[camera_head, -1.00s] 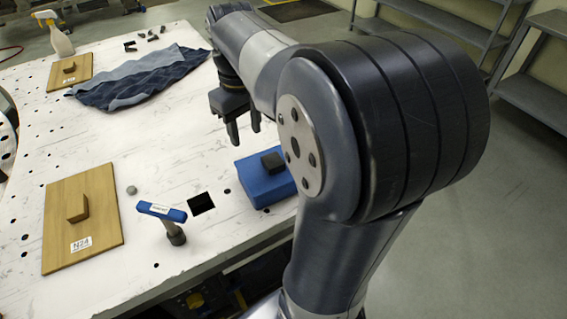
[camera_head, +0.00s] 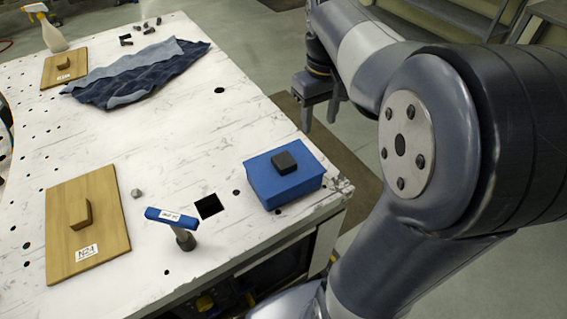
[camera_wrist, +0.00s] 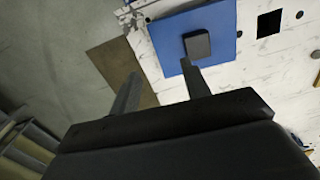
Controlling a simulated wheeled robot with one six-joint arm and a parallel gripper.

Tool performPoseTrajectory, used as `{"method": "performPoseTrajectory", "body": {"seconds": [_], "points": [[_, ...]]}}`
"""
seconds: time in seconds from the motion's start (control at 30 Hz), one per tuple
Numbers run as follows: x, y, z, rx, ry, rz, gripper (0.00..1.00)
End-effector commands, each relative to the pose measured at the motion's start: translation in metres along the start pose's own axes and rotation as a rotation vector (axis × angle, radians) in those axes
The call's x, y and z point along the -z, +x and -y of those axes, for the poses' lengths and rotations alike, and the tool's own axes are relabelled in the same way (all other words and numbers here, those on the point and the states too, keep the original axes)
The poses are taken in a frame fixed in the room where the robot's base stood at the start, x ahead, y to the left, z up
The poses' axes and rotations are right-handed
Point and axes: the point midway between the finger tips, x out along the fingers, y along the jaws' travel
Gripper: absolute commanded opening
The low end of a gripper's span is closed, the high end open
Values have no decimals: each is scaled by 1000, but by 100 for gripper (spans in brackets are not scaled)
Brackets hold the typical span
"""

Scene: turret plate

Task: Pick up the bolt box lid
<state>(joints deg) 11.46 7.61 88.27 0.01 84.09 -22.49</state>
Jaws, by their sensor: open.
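The bolt box is a blue box (camera_head: 268,192) near the right front corner of the table. Its flat blue lid (camera_head: 262,167) lies on top and carries a dark block-shaped handle (camera_head: 285,161). The lid (camera_wrist: 219,49) and handle (camera_wrist: 198,44) also show in the wrist view, beyond my fingertips. My gripper (camera_head: 320,117) is open and empty, above and behind the box, past the table's right edge. In the wrist view its two fingers (camera_wrist: 160,70) are apart, with the right fingertip lined up just below the handle; nothing is between them.
A blue-topped hammer-like tool (camera_head: 173,217) stands left of the box beside a square hole (camera_head: 208,206). A wooden plate (camera_head: 105,225) with a block handle lies further left. A blue cloth (camera_head: 135,77) and spray bottle (camera_head: 45,32) are at the back. The table middle is clear.

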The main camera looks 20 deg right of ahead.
Motion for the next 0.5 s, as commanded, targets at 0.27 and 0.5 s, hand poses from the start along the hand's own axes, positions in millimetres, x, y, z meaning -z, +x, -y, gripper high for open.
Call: {"method": "performPoseTrajectory", "body": {"seconds": [0.27, 0.5], "points": [[32, 8, 44, 0, -18, 1, 67], [41, 27, 60, 1, -14, 5, 67]]}}
